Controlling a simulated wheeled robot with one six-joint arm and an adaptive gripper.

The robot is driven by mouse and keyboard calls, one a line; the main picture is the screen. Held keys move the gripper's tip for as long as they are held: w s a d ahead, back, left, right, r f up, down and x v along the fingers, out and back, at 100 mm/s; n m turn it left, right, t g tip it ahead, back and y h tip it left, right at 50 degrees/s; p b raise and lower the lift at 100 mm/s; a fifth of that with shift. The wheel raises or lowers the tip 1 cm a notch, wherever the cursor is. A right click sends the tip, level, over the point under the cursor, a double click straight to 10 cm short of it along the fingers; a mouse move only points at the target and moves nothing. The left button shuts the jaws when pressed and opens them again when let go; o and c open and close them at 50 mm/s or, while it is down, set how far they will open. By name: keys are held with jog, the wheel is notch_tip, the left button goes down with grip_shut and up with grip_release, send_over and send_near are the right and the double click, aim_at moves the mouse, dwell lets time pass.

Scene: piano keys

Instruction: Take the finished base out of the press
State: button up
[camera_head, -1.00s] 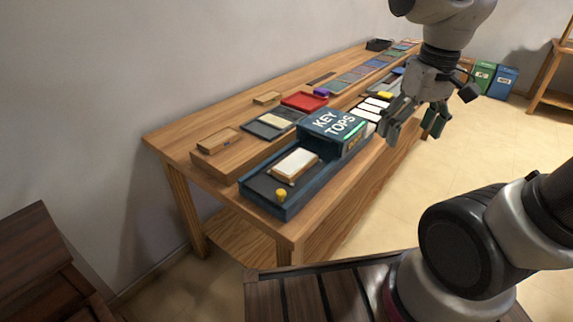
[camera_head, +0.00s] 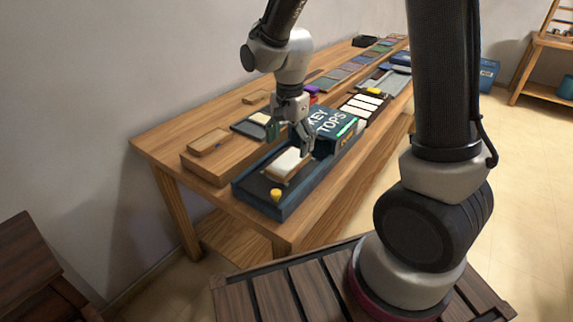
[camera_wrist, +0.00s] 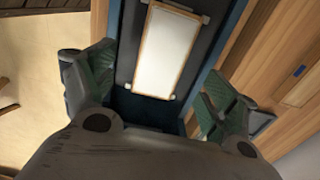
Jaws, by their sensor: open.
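The base is a wooden block with a white top (camera_head: 288,163), lying in the open front bed of the dark blue press (camera_head: 262,193). The press housing, marked KEY TOPS (camera_head: 333,125), stands behind it with a green light strip. My gripper (camera_head: 290,140) is open above the rear part of the base, fingers pointing down. In the wrist view the base (camera_wrist: 163,50) lies between small pale corner posts, ahead of my gripper (camera_wrist: 160,92), whose fingers are spread wide to either side of its line. No contact shows. The gripper partly hides the base's far end in the head view.
A wooden block (camera_head: 208,142) and a dark tray (camera_head: 244,130) lie to the left on a raised shelf. White key pieces (camera_head: 366,103) lie behind the housing.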

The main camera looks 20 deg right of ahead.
aim_at(289, 160)
notch_tip(289, 160, down, 6)
jog(key=shift+w+r, duration=0.1)
jog(key=shift+c, duration=0.2)
jog(key=c, duration=1.1)
